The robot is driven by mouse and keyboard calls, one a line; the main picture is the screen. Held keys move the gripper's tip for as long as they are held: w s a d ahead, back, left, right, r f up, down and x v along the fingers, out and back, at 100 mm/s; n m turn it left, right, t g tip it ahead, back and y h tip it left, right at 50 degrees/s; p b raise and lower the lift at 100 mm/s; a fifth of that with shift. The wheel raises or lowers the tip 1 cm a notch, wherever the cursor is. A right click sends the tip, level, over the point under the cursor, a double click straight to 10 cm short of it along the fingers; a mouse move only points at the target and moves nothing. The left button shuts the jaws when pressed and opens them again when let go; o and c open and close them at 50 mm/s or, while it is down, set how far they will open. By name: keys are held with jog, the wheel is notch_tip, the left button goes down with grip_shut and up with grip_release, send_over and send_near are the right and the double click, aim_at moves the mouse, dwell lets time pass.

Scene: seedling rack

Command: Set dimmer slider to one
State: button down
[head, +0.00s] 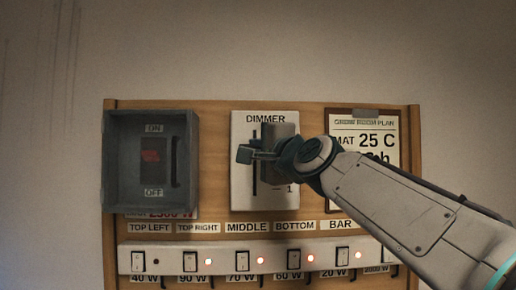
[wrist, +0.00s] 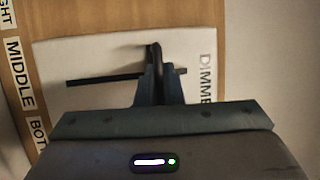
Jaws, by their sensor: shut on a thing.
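The dimmer (head: 242,200) is a white plate with a dark upright slot (head: 255,180) and a "1" mark by its lower end. My gripper (head: 258,152) is at the upper part of the slot and hides most of the slider and any upper marks. In the wrist view the picture is turned, with the dimmer's top to the right. There my gripper (wrist: 158,78) is shut on the dark slider knob (wrist: 153,53), toward the top end of the slot. Bare slot (wrist: 100,79) runs from it toward the bottom end.
A grey switch box (head: 118,165) with an ON/OFF rocker juts out left of the dimmer. A pinned grow room plan (head: 365,124) is on the right, partly behind my arm. Below is a white switch strip (head: 190,259) with several rockers and red lights.

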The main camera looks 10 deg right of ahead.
notch_tip(320, 180, down, 10)
jog(key=b, duration=0.9)
jog(key=shift+r, duration=0.1)
jog(key=c, duration=1.6)
grip_release()
jog(key=shift+o, duration=0.2)
